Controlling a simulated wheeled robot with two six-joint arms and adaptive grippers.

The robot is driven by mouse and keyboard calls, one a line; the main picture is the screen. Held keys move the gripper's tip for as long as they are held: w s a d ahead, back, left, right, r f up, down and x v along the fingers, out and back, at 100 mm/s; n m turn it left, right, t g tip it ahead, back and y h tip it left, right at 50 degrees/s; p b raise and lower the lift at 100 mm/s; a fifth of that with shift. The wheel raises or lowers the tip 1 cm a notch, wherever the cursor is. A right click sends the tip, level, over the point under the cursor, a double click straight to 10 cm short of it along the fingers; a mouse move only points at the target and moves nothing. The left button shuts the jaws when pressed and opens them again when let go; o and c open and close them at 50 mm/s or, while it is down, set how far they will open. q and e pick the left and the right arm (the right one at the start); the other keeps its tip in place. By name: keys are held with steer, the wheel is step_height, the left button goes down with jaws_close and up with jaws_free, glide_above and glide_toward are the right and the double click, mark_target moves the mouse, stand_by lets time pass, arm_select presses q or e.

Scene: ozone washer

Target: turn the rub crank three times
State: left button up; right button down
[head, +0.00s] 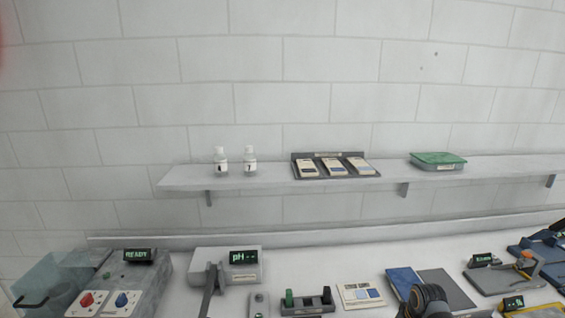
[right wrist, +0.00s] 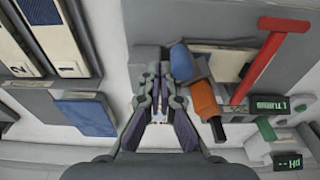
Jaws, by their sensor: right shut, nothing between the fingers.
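My right gripper (right wrist: 160,78) is shut with nothing between its fingers, in the middle of the right wrist view. Just right of its fingertips are a blue block (right wrist: 182,60) and an orange grip (right wrist: 206,100) on a dark part; I see no clear contact. A red T-shaped handle (right wrist: 265,60) stands farther right beside a green display (right wrist: 265,105). In the head view, a grey device with a display (head: 486,260) and an orange part (head: 525,263) sits at the right. I cannot tell which of these parts is the rub crank. My left gripper is out of view.
A washer unit (head: 140,280) with red and blue knobs and a pH meter (head: 225,265) stand at the left. Cards (head: 361,295) and a blue-and-grey pad (head: 405,281) lie mid-bench. The wall shelf (head: 272,176) holds two bottles, a card tray and a green-lidded box (head: 438,161).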

steer(key=shift+s, duration=0.3)
steer(key=shift+a, duration=0.15)
steer(key=shift+s+a, duration=0.25)
steer(key=shift+a, duration=0.05)
steer(key=shift+s+a, duration=0.45)
steer(key=shift+s, duration=0.2)
steer(key=shift+w, duration=0.1)
